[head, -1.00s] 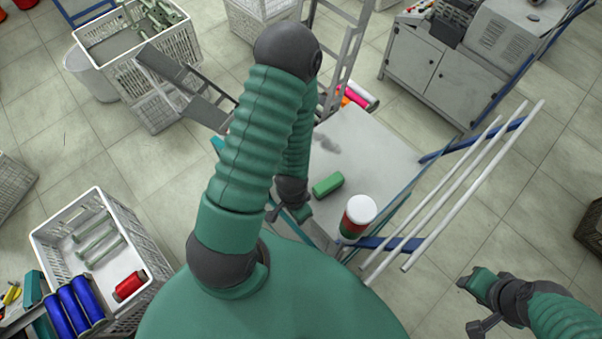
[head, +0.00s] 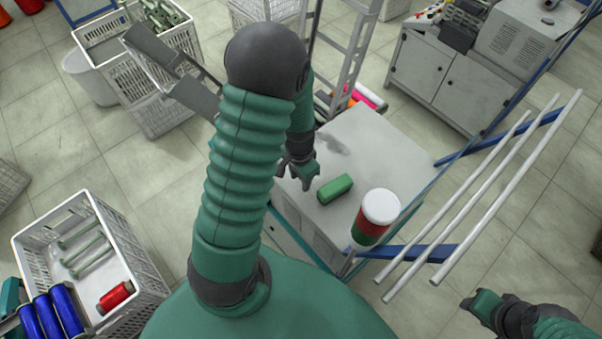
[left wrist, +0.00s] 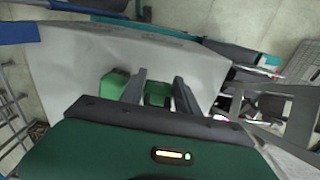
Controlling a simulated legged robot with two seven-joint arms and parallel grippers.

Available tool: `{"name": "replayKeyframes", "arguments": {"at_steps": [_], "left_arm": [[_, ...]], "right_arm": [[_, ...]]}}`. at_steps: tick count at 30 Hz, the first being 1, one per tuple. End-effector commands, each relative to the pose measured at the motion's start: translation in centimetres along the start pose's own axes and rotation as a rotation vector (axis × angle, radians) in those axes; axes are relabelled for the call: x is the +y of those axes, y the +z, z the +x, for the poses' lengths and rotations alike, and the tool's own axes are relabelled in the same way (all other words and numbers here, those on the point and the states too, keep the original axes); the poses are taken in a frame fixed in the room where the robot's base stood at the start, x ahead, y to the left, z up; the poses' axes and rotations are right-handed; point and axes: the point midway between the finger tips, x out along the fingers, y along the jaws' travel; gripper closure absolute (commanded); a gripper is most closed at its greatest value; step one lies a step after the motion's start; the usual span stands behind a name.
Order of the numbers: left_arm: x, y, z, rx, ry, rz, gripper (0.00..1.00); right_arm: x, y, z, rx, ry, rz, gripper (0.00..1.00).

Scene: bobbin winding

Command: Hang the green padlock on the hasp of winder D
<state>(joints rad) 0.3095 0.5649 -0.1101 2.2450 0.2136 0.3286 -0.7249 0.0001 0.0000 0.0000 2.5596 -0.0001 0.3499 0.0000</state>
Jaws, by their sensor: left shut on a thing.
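My left gripper (head: 304,180) is over the near left part of a grey cabinet top (head: 372,150), left of a green block (head: 335,188) lying there. In the left wrist view its two dark fingers (left wrist: 160,92) are shut on a small green thing (left wrist: 157,94), which looks like the green padlock. Its shackle cannot be made out. The green block shows beside the fingers in that view (left wrist: 112,84). My right gripper (head: 478,304) is low at the right, over the floor, its jaw opening unclear. I cannot make out a hasp or a letter D.
A red and green cylinder with a white top (head: 376,215) stands at the cabinet's near right corner. White rods (head: 480,190) on a blue frame stick out to the right. A crate with spools (head: 85,255) is at lower left. A grey ladder-like frame (head: 340,60) stands behind.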

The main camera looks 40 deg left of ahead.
Motion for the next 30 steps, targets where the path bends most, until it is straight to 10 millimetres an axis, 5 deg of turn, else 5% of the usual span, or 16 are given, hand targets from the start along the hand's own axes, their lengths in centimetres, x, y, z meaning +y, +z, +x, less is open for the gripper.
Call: {"name": "replayKeyframes", "arguments": {"at_steps": [6,13,23,24,28,30], "left_arm": [[-2.4,-2.1,0.4,-0.002,0.0,0.001,1.0],[-2.3,-2.1,3.6,-0.002,-0.001,0.0,1.0],[-2.5,-2.1,4.3,0.001,-0.001,0.001,1.0],[-2.5,-2.1,4.1,0.001,-0.001,0.001,0.57],[-2.5,-2.1,4.1,0.001,-0.001,0.001,0.4],[-2.5,-2.1,4.1,0.001,-0.001,0.001,0.4]], "right_arm": [[0.0,-0.3,-1.4,0.0,0.0,0.0,0.62],[0.0,-0.6,-2.6,-0.001,0.0,0.0,0.62],[0.0,-0.5,-2.0,-0.001,0.0,0.0,0.62],[0.0,-0.5,-2.2,-0.001,0.0,0.0,0.62],[0.0,-0.5,-2.2,-0.001,0.0,0.0,0.62],[0.0,-0.5,-2.2,-0.001,0.0,0.0,0.62]]}}
